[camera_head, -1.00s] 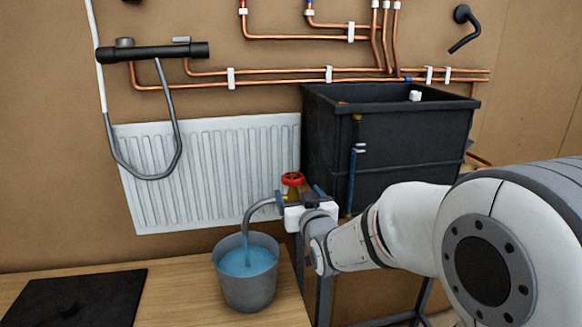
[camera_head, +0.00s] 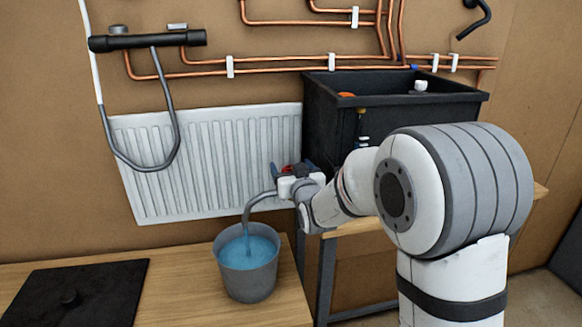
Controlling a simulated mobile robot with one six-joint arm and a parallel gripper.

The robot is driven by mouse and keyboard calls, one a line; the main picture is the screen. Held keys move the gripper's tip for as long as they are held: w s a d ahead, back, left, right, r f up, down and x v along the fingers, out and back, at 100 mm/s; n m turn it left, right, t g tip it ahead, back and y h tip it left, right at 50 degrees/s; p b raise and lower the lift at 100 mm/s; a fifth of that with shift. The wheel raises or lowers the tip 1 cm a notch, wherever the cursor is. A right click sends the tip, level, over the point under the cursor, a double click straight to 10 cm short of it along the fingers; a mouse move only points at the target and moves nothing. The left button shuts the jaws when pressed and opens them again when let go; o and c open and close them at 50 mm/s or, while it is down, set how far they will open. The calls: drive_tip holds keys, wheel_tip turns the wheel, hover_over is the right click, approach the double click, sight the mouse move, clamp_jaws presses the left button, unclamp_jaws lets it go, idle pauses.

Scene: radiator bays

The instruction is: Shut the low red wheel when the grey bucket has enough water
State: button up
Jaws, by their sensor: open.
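The grey bucket (camera_head: 249,282) stands upright on the wooden bench, with blue water (camera_head: 250,252) filling it to a little below the rim. A stream of water still runs into it from a curved grey spout (camera_head: 258,203). The low red wheel (camera_head: 287,168) sits above the spout and is mostly hidden behind my gripper. My gripper (camera_head: 281,172) is open at the wheel, with its fingers near the wheel's sides. I cannot tell whether the fingers touch it.
A black tank (camera_head: 400,105) stands behind my arm on the right. A white radiator (camera_head: 205,160) hangs on the wall. A black lid (camera_head: 75,292) lies on the bench (camera_head: 180,290) at left. Copper pipes (camera_head: 270,70) and a black shower valve (camera_head: 148,41) are on the wall above.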

drive_tip(key=shift+c, duration=0.2)
drive_tip(key=c, duration=1)
drive_tip(key=shift+o, duration=0.2)
